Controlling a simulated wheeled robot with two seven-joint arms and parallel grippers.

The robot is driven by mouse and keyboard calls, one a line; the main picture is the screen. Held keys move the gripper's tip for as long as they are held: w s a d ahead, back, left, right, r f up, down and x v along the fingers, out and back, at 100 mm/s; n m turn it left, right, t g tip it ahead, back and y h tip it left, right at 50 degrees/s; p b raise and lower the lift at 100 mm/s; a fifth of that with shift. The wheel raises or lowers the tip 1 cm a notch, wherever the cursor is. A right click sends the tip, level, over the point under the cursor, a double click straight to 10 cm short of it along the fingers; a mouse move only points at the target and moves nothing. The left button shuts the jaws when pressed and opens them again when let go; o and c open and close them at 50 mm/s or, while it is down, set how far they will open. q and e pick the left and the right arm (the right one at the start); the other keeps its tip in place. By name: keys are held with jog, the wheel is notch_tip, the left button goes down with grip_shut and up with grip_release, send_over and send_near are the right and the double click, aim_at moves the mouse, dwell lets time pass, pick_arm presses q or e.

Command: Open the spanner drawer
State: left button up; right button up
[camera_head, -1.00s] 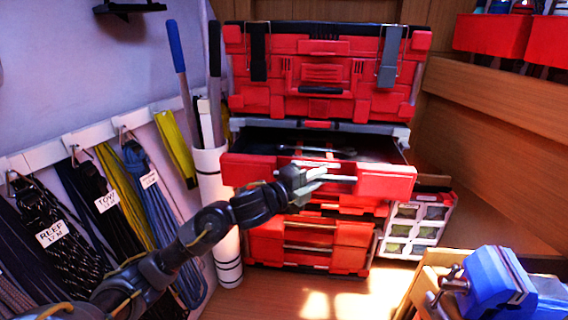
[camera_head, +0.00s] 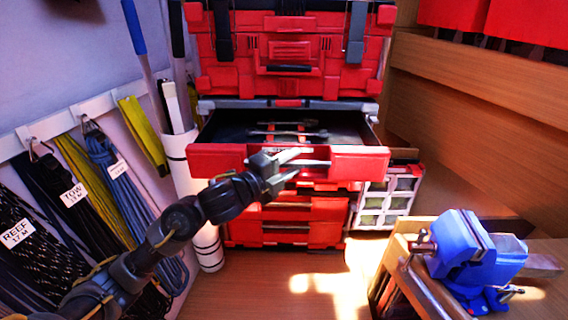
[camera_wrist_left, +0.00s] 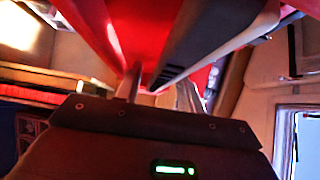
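The spanner drawer (camera_head: 355,164) is the red-fronted top drawer of the red tool chest. It stands well out, with its dark inside showing from above. Metal spanners (camera_head: 283,134) lie in it. My left gripper (camera_head: 296,160) is at the pale bar handle on the drawer's front, with its fingers closed around the bar. The fingers partly hide the handle. In the left wrist view the drawer's red front (camera_wrist_left: 150,40) fills the upper middle, right before the fingers. My right gripper is not in view.
Shut red drawers (camera_head: 300,208) lie below. A white tube (camera_head: 185,165) with long handles stands to the left, near hanging coiled lines (camera_head: 110,180). A blue vise (camera_head: 470,250) sits on a wooden bench at the front right. Floor between is free.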

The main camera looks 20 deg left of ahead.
pick_arm(q)
jog(key=shift+a+f, duration=0.1)
jog(key=shift+s+a, duration=0.2)
jog(key=shift+s, duration=0.1)
jog(key=b+v, duration=0.2)
jog(key=v, duration=0.8)
